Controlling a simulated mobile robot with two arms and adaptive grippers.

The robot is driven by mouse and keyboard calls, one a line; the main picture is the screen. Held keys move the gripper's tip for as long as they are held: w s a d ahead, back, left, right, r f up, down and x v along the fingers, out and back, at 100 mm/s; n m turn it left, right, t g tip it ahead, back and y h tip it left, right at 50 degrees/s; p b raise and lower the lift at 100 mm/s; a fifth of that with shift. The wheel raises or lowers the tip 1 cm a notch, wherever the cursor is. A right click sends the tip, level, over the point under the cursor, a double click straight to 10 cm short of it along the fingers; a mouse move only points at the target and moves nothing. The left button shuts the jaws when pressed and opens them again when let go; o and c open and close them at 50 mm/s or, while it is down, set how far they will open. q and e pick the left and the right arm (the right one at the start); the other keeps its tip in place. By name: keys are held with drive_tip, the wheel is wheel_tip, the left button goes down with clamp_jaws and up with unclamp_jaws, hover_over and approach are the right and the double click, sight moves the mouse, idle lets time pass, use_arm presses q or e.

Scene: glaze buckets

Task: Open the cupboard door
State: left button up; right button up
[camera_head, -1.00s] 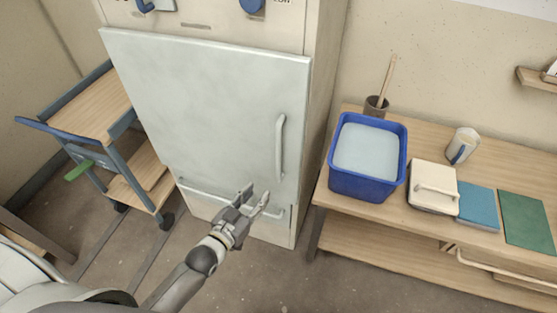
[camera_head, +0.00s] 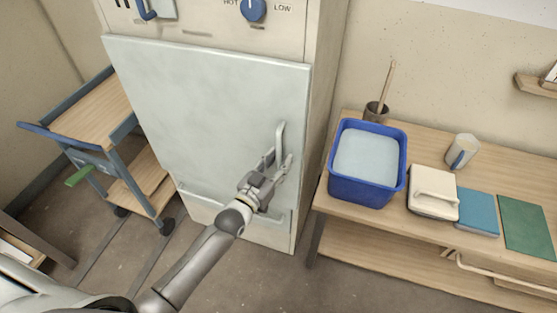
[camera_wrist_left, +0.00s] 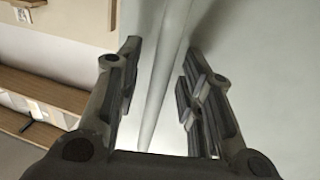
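The cupboard door (camera_head: 200,105) is a pale grey-white panel, shut in its cabinet. Its vertical bar handle (camera_head: 281,137) is near the door's right edge. My left gripper (camera_head: 277,160) is at the lower part of the handle. In the left wrist view my left gripper (camera_wrist_left: 158,85) is open, its fingers apart on either side of the handle bar (camera_wrist_left: 165,75). Gaps show between the bar and both fingers there. My right gripper is in no view.
A wooden bench (camera_head: 425,153) on the right holds a blue tub (camera_head: 365,190), a cream box and boards. A blue-framed trolley (camera_head: 107,137) stands left of the cabinet. A lower horizontal handle (camera_head: 200,198) sits below the door. Floor in front is clear.

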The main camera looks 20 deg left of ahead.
use_arm(q)
drive_tip(key=shift+w+d, duration=0.1)
drive_tip(key=shift+w, duration=0.1)
clamp_jaws()
drive_tip(key=shift+s, duration=0.1)
